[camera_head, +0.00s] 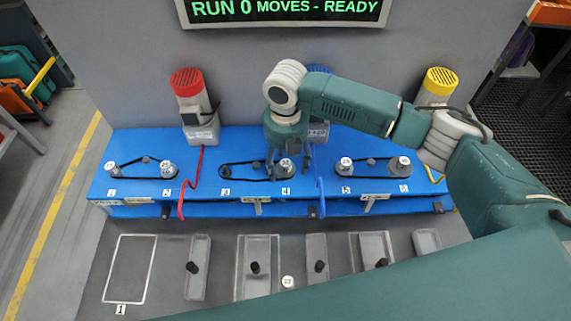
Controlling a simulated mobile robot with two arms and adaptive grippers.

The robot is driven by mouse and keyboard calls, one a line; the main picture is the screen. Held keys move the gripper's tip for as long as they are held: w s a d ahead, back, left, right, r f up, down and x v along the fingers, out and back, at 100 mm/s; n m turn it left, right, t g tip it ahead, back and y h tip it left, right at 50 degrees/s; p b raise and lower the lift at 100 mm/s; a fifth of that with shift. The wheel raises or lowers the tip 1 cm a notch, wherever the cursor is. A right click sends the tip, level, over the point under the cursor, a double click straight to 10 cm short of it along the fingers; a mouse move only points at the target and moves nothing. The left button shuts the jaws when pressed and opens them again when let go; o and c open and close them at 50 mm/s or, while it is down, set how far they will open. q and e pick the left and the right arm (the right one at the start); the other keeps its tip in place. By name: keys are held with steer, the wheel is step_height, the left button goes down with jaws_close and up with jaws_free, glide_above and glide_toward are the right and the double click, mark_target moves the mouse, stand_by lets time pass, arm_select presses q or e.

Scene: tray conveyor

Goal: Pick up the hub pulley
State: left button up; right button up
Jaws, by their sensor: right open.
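I cannot tell which part is the hub pulley. White-topped pulleys stand on the blue bench (230,140): one at station 2 (168,167), one at station 4 (286,166), one at station 5 (344,164) and one at station 6 (400,163). My right gripper (287,165) points down at the station 4 pulley, its fingers open around or just above it; contact is unclear. A small round white-topped piece (287,282) sits on the grey front surface. My left gripper is out of view.
Dark belts loop around pulley pairs. Motors with red (186,82) and yellow (441,81) caps stand behind the bench; a blue-capped one (320,70) is partly hidden by my arm. Grey trays with black knobs (197,270) lie in front, beside an empty outlined area (130,270).

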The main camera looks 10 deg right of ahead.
steer(key=shift+f, duration=0.3)
steer(key=c, duration=1.3)
steer(key=shift+r, duration=0.1)
